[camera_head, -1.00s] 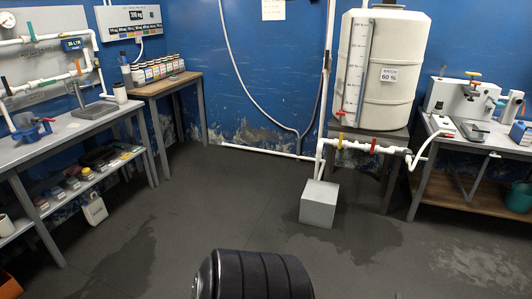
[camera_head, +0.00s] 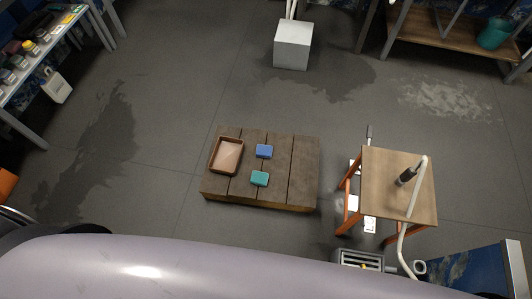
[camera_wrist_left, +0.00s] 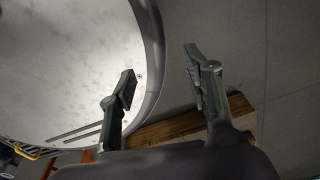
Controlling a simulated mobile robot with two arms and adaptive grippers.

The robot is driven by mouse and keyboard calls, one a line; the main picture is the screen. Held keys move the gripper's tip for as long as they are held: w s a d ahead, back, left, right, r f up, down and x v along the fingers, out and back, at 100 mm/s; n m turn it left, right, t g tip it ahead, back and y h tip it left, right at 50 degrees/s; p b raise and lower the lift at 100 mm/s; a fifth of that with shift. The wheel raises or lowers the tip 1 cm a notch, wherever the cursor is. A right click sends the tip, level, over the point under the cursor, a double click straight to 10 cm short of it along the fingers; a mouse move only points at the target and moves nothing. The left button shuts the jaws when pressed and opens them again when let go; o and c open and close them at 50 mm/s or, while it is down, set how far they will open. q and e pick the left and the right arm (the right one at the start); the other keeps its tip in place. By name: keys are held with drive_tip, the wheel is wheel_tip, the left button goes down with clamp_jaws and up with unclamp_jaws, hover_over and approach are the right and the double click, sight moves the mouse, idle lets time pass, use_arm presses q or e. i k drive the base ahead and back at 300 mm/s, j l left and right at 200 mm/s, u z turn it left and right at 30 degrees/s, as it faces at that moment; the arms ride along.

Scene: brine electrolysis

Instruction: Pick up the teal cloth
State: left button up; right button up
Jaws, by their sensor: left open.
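The teal cloth (camera_head: 260,178) is a small folded block lying on a low wooden pallet-like platform (camera_head: 303,170) on the floor, in the head view. A blue cloth or block (camera_head: 264,151) lies just behind it, apart from it. A brown tray (camera_head: 240,145) sits to its left on the same platform. My left gripper (camera_wrist_left: 160,90) shows in the left wrist view with its two fingers apart and nothing between them. A wooden edge (camera_wrist_left: 180,128) shows beyond the fingers there; the teal cloth is not visible in that view. My right gripper is not in view.
A small wood-topped table with orange legs (camera_head: 398,165) stands right of the platform, holding a dark-handled tool and a white hose. A grey box (camera_head: 293,50) stands behind. The floor left of the platform is clear.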

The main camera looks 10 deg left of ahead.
sight(259, 178)
drive_tip(key=u, duration=0.4)
drive_tip(key=j+z, duration=0.15)
drive_tip(key=z, duration=2.9)
drive_tip(key=k+j, duration=0.25)
drive_tip(key=k, duration=0.2)
drive_tip(key=k+j, duration=0.2)
drive_tip(key=k, duration=0.25)
drive_tip(key=k+j, duration=0.25)
drive_tip(key=k, duration=0.2)
drive_tip(key=k+j+z, duration=0.1)
drive_tip(key=k, duration=0.4)
drive_tip(key=k+j, duration=0.3)
drive_tip(key=k, duration=0.15)
drive_tip(key=k+j, duration=0.2)
drive_tip(key=k, duration=0.25)
